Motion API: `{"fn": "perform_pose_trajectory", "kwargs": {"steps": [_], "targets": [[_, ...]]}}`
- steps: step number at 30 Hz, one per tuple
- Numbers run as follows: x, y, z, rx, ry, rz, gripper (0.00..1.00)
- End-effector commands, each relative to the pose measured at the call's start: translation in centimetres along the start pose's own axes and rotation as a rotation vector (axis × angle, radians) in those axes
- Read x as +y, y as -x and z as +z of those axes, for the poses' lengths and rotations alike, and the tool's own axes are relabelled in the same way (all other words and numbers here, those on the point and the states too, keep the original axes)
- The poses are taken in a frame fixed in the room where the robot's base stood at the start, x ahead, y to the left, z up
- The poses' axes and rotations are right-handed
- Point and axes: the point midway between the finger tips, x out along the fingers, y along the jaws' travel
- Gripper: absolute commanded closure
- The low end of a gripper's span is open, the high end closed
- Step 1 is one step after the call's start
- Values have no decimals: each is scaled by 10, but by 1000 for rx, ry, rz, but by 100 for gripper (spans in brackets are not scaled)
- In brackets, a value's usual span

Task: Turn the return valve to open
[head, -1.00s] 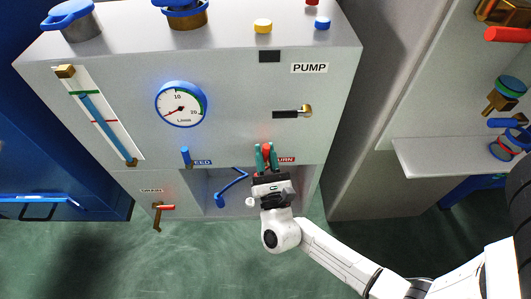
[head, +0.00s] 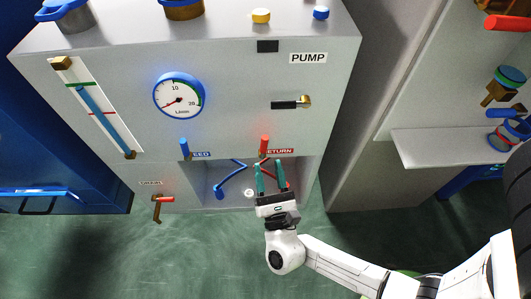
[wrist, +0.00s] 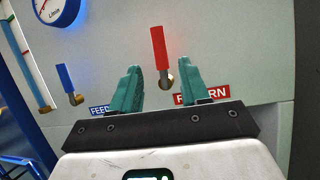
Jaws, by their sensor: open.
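The return valve's red lever (head: 264,145) stands upright above the RETURN label (head: 279,151) on the pump cabinet's front. In the wrist view the red lever (wrist: 159,50) points up from a brass pivot, between and beyond my fingertips. My gripper (head: 270,179) is open, its two teal fingers apart and empty, below the lever in the head view. It also shows in the wrist view (wrist: 161,85), with the lever nearer the right finger. The fingers appear clear of the lever. The RETURN label is partly hidden by the right finger in the wrist view.
The blue feed lever (head: 184,149) stands upright to the left. A round gauge (head: 179,96) and the PUMP handle (head: 290,103) are above. Blue and red hoses lie in the recess below. A drain valve (head: 161,203) is lower left, and a shelf (head: 450,150) juts out at right.

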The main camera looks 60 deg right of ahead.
Motion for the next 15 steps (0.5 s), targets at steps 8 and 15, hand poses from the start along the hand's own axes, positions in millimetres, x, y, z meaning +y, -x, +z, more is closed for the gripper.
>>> {"fn": "perform_pose_trajectory", "kwargs": {"steps": [8, 15], "targets": [[0, 34, 0, 1, 1, 1, 55], [0, 38, 0, 0, 1, 0, 55]]}}
